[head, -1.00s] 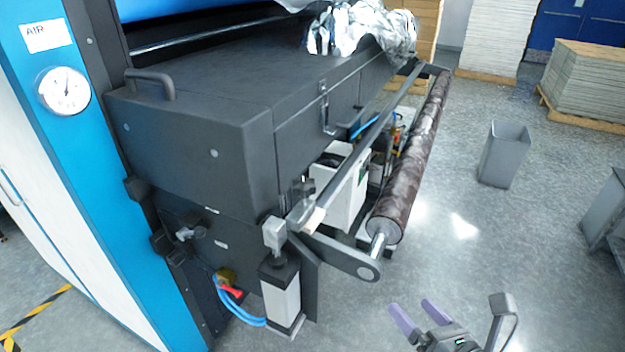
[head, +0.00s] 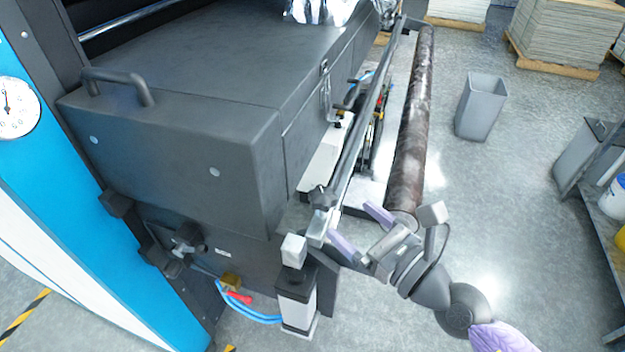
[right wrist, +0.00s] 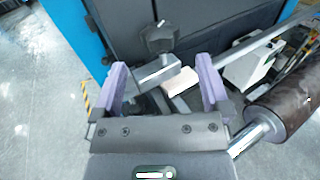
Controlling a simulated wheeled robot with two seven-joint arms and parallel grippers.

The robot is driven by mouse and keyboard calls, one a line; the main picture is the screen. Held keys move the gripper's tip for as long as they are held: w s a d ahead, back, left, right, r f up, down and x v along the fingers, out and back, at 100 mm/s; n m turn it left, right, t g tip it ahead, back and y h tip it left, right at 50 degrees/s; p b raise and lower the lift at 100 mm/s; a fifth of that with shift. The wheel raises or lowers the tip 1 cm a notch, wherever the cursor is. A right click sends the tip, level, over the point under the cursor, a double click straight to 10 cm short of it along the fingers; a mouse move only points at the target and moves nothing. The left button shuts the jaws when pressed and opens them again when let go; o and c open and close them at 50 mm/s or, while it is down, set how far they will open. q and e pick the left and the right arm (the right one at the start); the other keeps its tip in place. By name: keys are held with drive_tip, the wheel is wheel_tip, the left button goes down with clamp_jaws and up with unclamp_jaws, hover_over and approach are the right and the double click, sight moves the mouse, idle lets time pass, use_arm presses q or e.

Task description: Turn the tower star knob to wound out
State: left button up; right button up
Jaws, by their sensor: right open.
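A dark star knob (head: 323,197) stands above the near end of the long metal bar, by a short post that I take for the tower (head: 298,290), topped by a grey cube (head: 293,250). How far the knob is wound cannot be told. In the right wrist view the knob (right wrist: 160,38) shows beyond the fingertips, behind the cube (right wrist: 155,72). My right gripper (head: 350,221) is open and empty, its purple fingers pointing toward the knob from the right, apart from it. It also shows in the right wrist view (right wrist: 161,68). My left gripper is not in view.
A dark roller (head: 413,130) runs beside the bar, its near end close to my right gripper. Another dark knob (head: 185,240) sits on the machine's side panel. A grey bin (head: 481,106) stands on open floor to the right. Blue hoses (head: 250,314) hang low by the tower.

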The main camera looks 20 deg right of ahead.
sight(332, 204)
drive_tip(key=p+x, duration=0.1)
drive_tip(key=x, duration=0.6)
drive_tip(key=shift+r, duration=0.1)
drive_tip(key=shift+w+a, duration=0.1)
drive_tip(key=shift+w, duration=0.05)
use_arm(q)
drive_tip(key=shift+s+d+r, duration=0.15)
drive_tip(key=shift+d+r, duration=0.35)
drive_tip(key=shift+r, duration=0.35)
use_arm(e)
drive_tip(key=shift+w+a, duration=0.1)
drive_tip(key=shift+w, duration=0.05)
